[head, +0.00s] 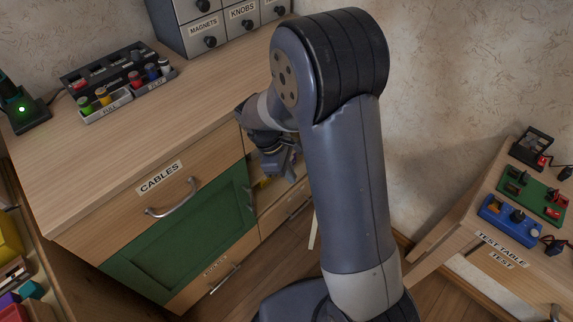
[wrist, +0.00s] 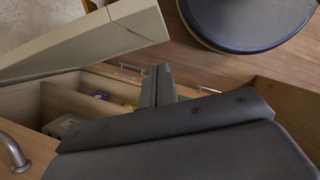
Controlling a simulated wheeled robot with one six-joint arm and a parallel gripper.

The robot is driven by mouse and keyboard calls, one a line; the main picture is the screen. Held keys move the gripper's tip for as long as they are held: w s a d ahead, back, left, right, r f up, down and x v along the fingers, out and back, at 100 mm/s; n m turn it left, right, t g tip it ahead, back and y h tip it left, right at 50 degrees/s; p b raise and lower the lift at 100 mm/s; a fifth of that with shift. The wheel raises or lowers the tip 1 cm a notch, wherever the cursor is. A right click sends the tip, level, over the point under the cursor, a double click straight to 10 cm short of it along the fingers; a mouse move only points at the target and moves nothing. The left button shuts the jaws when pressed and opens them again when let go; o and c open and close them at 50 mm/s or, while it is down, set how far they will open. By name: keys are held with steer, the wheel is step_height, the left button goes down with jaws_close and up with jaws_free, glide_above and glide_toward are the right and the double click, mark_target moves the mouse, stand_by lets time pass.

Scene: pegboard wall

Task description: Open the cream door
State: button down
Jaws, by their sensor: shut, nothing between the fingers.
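The cream door (wrist: 85,42) stands swung out from its compartment in the upper left of the wrist view. In the head view only a thin pale strip (head: 312,232), which looks like its edge, shows beside my arm. The open compartment (wrist: 62,100) shows wooden walls and small yellow and purple items inside. My gripper (wrist: 157,82) is shut and empty, in front of the compartment and close to the inner side of the door; I cannot tell if they touch. In the head view my gripper (head: 283,168) is at the cabinet front, partly hidden by my arm.
A green door (head: 180,245) is closed left of the compartment, below the CABLES drawer (head: 165,190) with its metal handle. The worktop holds a fuse rack (head: 115,85) and labelled drawers (head: 235,25). A test table (head: 510,225) stands at the right. Wooden floor lies between.

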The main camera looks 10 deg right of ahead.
steer(key=s+d+f, duration=0.2)
steer(key=d+f, duration=0.1)
steer(key=d, duration=0.2)
steer(key=shift+f+b, duration=0.4)
steer(key=shift+b, duration=0.05)
steer(key=shift+s+d, duration=0.15)
